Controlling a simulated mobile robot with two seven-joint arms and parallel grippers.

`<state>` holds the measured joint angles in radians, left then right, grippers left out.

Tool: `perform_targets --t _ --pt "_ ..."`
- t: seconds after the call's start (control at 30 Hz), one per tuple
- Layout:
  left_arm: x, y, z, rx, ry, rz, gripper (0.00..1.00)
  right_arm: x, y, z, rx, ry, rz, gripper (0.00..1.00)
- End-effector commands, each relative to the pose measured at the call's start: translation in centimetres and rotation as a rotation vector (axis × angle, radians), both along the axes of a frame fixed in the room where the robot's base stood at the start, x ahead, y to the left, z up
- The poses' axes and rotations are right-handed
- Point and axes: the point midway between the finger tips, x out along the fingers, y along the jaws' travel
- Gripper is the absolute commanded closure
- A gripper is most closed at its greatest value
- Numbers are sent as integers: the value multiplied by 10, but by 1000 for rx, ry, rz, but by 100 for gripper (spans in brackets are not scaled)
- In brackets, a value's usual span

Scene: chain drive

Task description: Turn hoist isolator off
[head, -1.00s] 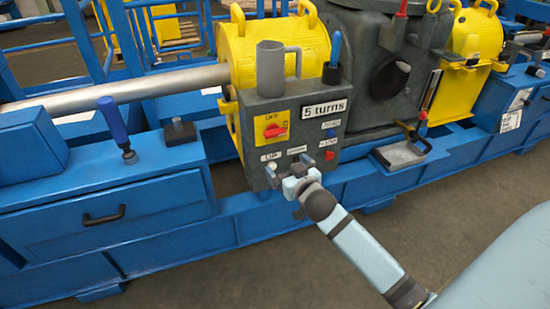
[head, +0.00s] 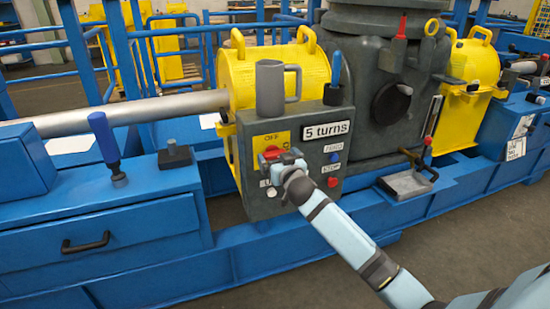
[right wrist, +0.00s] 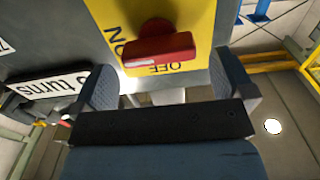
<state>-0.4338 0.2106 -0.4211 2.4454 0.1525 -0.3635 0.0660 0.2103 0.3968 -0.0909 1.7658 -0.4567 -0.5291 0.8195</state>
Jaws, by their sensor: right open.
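The hoist isolator is a red rotary knob (head: 271,154) on a yellow plate (head: 262,140) on the front of the grey control box (head: 300,125). In the right wrist view the red knob (right wrist: 160,47) and the yellow plate (right wrist: 205,22) with OFF and ON lettering are close ahead. My right gripper (head: 281,158) is in front of the box, just at the knob's lower edge. In the right wrist view its fingers (right wrist: 168,88) are spread, with the knob in line with the gap between them. Contact cannot be told. My left gripper is not in view.
A grey mug (head: 270,88) and a blue-handled tool (head: 335,72) are on top of the box. A "5 turns" label (head: 326,131) and buttons, one red (head: 332,182), are beside the knob. A blue-handled lever (head: 104,140) stands on the left blue bench.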

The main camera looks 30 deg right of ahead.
Motion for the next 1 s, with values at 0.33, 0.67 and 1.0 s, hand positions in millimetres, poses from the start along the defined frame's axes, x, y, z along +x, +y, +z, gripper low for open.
perform_targets --t 0.33,0.67,1.0 --pt "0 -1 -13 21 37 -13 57 29 -7 0 -1 -1 0 0" --pt "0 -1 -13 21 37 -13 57 29 -7 0 -1 0 0 21" --pt "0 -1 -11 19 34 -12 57 29 -7 1 -11 3 0 47"
